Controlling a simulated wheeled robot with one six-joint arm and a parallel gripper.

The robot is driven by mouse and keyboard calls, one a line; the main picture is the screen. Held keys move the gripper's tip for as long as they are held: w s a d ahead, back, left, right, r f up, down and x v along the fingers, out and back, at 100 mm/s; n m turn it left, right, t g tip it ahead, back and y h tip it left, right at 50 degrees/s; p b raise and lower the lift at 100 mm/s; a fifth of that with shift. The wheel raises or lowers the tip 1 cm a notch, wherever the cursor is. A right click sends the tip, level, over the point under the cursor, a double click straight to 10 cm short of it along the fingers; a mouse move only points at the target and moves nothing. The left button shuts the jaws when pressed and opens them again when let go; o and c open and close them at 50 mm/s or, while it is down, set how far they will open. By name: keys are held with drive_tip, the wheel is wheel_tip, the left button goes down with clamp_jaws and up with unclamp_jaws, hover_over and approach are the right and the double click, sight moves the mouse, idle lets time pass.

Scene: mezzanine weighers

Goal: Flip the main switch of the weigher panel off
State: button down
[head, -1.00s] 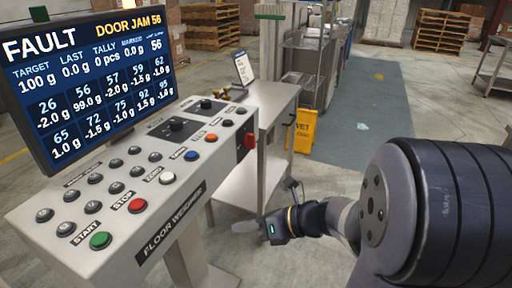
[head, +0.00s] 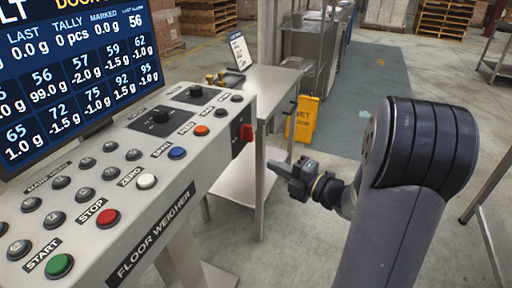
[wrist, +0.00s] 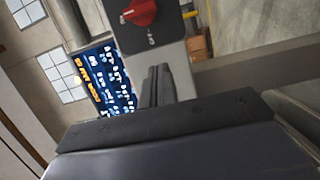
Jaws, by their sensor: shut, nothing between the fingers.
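The weigher panel (head: 165,215) is a pale grey sloped console labelled FLOOR WEIGHER. Its main switch is a red rotary knob (head: 246,132) on a dark plate on the console's right end face.
A yellow wet-floor sign (head: 302,120) is on the floor behind my gripper.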

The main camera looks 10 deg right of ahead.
sight(240, 139)
drive_tip(key=b+x, duration=0.1)
drive_tip(key=x, duration=0.8)
drive_tip(key=shift+w+a+f, duration=0.1)
drive_tip(key=shift+a, duration=0.05)
drive_tip(key=w, duration=0.1)
drive_tip(key=w+d, duration=0.1)
drive_tip(key=w, duration=0.1)
drive_tip(key=shift+d, duration=0.25)
drive_tip(key=shift+w+d, duration=0.25)
drive_tip(key=shift+w, duration=0.15)
